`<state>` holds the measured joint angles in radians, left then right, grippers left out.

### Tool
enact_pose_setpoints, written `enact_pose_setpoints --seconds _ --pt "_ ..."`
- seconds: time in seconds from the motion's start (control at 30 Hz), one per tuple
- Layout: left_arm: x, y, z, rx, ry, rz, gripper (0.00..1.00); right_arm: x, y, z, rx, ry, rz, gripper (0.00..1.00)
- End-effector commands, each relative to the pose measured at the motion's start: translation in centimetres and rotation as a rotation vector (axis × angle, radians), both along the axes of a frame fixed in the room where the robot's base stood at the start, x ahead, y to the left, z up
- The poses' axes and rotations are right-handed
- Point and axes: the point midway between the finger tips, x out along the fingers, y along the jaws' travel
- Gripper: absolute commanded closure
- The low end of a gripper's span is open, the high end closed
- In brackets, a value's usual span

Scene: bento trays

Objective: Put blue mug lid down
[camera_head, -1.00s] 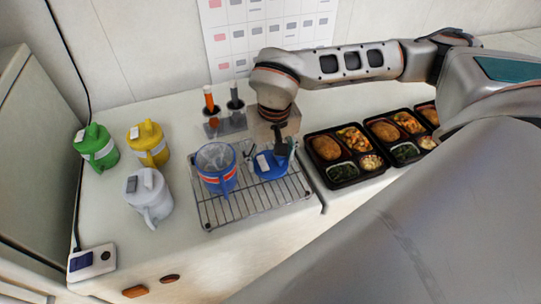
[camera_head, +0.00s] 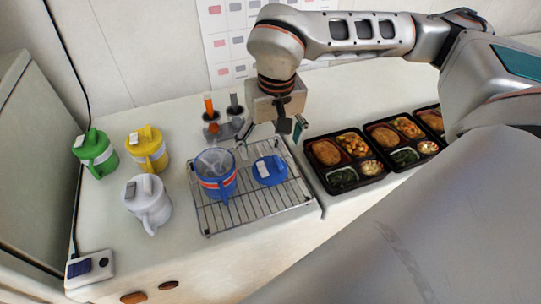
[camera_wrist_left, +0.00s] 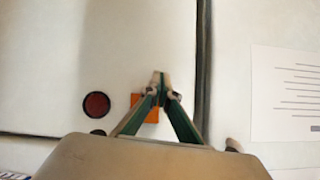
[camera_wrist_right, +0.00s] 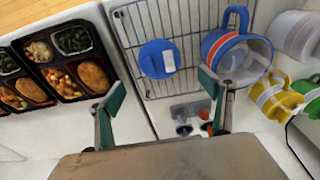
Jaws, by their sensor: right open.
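The blue mug lid (camera_head: 270,170) lies flat on the wire rack (camera_head: 237,226), to the right of the open blue mug (camera_head: 217,172). In the right wrist view the lid (camera_wrist_right: 158,59) rests on the rack, beside the mug (camera_wrist_right: 235,55). My right gripper (camera_head: 274,130) is open and empty, above and behind the lid, clear of it. In the right wrist view its fingers (camera_wrist_right: 165,88) are spread with nothing between them. My left gripper (camera_wrist_left: 161,84) shows only in the left wrist view, with its fingertips together and nothing visible between them.
Green (camera_head: 95,153), yellow (camera_head: 147,149) and white (camera_head: 149,204) lidded mugs stand left of the rack. A holder (camera_head: 225,129) with orange and grey-handled tools stands behind it. Bento trays (camera_head: 346,161) sit to the right. The front rack area is free.

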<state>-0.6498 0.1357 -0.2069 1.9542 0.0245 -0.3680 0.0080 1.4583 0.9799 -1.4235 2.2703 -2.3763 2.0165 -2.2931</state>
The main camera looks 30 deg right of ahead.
Motion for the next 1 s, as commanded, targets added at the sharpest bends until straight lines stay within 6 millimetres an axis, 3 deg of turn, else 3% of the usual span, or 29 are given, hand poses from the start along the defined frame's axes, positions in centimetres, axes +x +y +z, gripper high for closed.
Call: enact_pose_setpoints --seconds 0.1,0.3,1.0 --pt "0.0 -0.1 0.1 -0.002 -0.002 -0.002 1.0 -0.2 0.1 2.1 0.0 -0.003 0.002 0.2" --pt "0.1 -0.2 0.2 -0.002 -0.005 -0.003 1.0 -0.5 0.1 3.9 0.0 0.0 0.001 0.2" --pt "0.2 -0.2 0.3 -0.002 -0.007 -0.005 1.0 -0.6 0.1 4.3 -0.001 0.001 0.001 0.2"
